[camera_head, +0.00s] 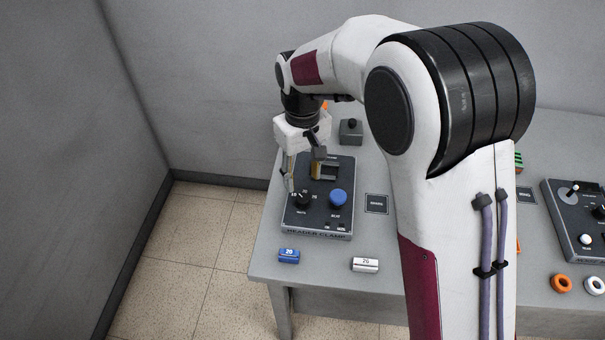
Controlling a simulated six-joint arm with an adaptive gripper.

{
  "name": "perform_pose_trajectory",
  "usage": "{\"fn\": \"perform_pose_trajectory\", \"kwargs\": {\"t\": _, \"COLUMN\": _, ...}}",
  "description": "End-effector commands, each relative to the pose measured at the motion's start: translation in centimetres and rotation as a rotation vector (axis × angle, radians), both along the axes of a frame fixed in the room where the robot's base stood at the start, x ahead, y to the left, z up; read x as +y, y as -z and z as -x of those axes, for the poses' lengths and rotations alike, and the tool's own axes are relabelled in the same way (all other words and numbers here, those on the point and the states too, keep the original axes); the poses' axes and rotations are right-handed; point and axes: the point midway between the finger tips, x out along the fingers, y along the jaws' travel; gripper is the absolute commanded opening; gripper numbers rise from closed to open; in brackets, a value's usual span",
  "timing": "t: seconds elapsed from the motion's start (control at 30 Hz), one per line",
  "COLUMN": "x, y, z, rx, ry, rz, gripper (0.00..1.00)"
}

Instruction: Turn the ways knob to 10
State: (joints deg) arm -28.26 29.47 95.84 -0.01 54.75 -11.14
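My gripper (304,174) points down over the left part of the panel, just behind and above the knob. Its fingers look spread, with a gap between them. One finger reaches down at the left, close to the knob; whether it touches cannot be told. I see nothing held.
A blue knob (338,197) stands right of the ways knob. A brass-coloured clamp part (326,169) is behind them. Another control panel (575,215) is at the right. My arm hides the table's middle.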

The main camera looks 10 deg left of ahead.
Motion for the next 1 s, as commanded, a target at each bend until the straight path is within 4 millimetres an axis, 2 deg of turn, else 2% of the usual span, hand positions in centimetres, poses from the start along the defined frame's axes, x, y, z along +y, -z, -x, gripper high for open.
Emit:
{"fn": "perform_pose_trajectory", "kwargs": {"t": 0.37, "x": 0.0, "y": -0.1, "z": 0.0, "rx": -0.001, "ry": -0.094, "rz": -0.001, "gripper": 0.39}}
{"fn": "perform_pose_trajectory", "kwargs": {"t": 0.73, "x": 0.0, "y": 0.0, "z": 0.0, "rx": -0.001, "ry": -0.098, "rz": -0.001, "gripper": 0.39}}
{"fn": "perform_pose_trajectory", "kwargs": {"t": 1.0, "x": 0.0, "y": 1.5, "z": 0.1, "rx": 0.002, "ry": -0.098, "rz": 0.0, "gripper": 0.39}}
